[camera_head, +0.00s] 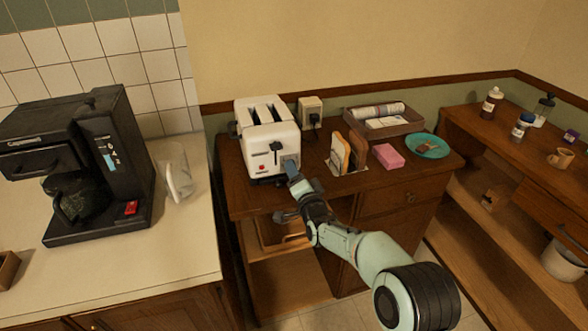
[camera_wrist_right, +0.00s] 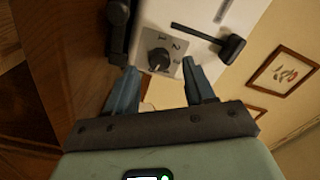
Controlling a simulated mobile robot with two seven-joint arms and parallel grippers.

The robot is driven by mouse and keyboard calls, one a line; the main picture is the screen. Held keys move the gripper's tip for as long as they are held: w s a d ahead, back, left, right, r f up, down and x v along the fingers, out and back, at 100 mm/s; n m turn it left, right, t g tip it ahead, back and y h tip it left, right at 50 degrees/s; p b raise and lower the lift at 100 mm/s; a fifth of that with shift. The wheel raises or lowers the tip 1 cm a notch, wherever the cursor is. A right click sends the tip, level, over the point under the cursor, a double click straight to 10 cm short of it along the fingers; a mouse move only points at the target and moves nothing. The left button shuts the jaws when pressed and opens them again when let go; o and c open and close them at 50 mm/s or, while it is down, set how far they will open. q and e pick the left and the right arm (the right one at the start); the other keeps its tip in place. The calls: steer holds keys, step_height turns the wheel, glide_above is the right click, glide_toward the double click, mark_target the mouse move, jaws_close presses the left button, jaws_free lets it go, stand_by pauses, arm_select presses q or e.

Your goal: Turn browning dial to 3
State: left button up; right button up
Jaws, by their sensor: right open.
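A white two-slot toaster (camera_head: 266,137) stands on the brown wooden cabinet in the head view. Its black lever (camera_wrist_right: 222,44) and a black browning dial (camera_wrist_right: 158,61) show on its front in the right wrist view. The dial sits on a grey plate; the marks 1 and 2 can be read, and its pointer setting is too small to tell. My right gripper (camera_wrist_right: 158,88) is open, its two blue fingers on either side of the space just in front of the dial. My left gripper is not in view.
A black coffee maker (camera_head: 80,165) stands on the pale counter at left. Bread slices (camera_head: 347,152) in a holder, a pink block (camera_head: 388,156), a teal plate (camera_head: 428,146) and a tray (camera_head: 384,122) lie right of the toaster.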

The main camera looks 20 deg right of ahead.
steer(key=shift+w, duration=1.1)
jaws_close()
